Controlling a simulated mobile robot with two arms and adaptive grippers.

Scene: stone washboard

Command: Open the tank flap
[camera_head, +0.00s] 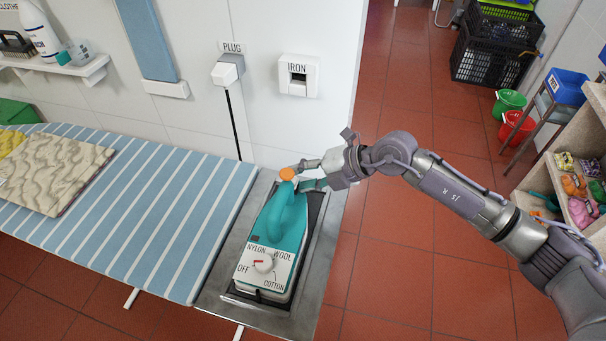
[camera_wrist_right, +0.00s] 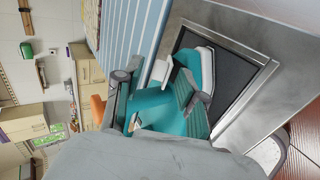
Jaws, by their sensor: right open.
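A turquoise iron (camera_head: 270,245) lies on a metal rest, its dial marked OFF, NYLON, WOOL and COTTON facing the near side. A round orange flap (camera_head: 287,173) shows at the iron's far end, beyond the handle. My right gripper (camera_head: 308,174) comes in from the right, open, with its fingertips close to the flap. I cannot tell whether they touch it. In the right wrist view the turquoise iron (camera_wrist_right: 165,108) shows between and behind the open fingers, and an orange part (camera_wrist_right: 97,108) shows beside one finger. My left gripper is not in view.
The metal rest (camera_head: 335,240) adjoins a blue striped ironing board (camera_head: 150,200) holding a folded patterned cloth (camera_head: 58,172). The wall behind carries a plug (camera_head: 228,70) with a cord and an IRON socket (camera_head: 298,76). Red floor (camera_head: 420,260) is open to the right.

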